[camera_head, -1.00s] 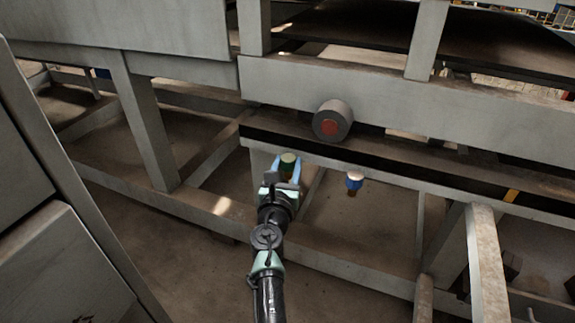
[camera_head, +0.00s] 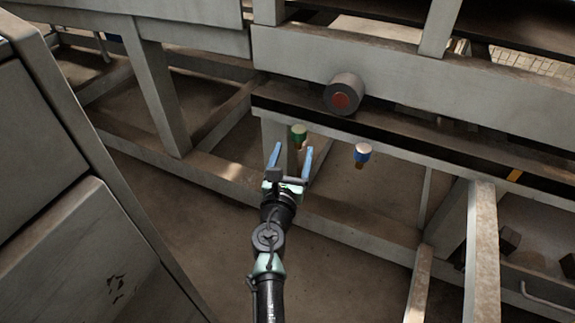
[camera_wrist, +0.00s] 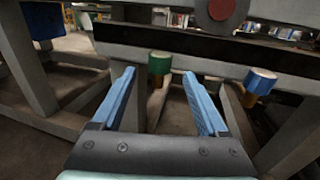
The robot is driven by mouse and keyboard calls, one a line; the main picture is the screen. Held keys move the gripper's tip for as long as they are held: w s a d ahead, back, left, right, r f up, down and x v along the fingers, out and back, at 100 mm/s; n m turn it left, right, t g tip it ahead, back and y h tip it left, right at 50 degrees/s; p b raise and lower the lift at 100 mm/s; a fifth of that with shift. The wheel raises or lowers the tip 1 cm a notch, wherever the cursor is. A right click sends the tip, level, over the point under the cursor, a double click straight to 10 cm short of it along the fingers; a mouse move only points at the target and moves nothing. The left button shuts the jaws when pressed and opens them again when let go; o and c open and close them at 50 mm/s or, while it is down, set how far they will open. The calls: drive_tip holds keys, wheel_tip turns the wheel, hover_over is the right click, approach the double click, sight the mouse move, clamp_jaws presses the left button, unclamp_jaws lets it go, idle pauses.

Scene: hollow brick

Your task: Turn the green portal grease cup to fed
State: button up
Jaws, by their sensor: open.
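The green grease cup (camera_head: 299,133) hangs at the lower rail of the frame, left of a blue one. In the wrist view the green cup (camera_wrist: 159,66) shows a pale tan top, a green body and a brass-coloured stem below. It lies beyond my fingertips, between them in the picture and nearer the left finger. My gripper (camera_head: 291,150) is open and empty, its two blue fingers apart and short of the cup. In the wrist view my gripper (camera_wrist: 160,72) points at the cup, with nothing between the fingers. I cannot make out any fed marking.
A blue grease cup (camera_head: 362,153) with a white top hangs to the right; it also shows in the wrist view (camera_wrist: 260,82). A grey roller end with a red centre (camera_head: 342,97) sits above. Steel legs and rails surround the cups. A grey cabinet (camera_head: 45,150) stands at the left.

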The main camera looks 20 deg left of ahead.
drive_tip(key=p+v, duration=0.1)
drive_tip(key=v, duration=0.5)
drive_tip(key=shift+s, duration=0.25)
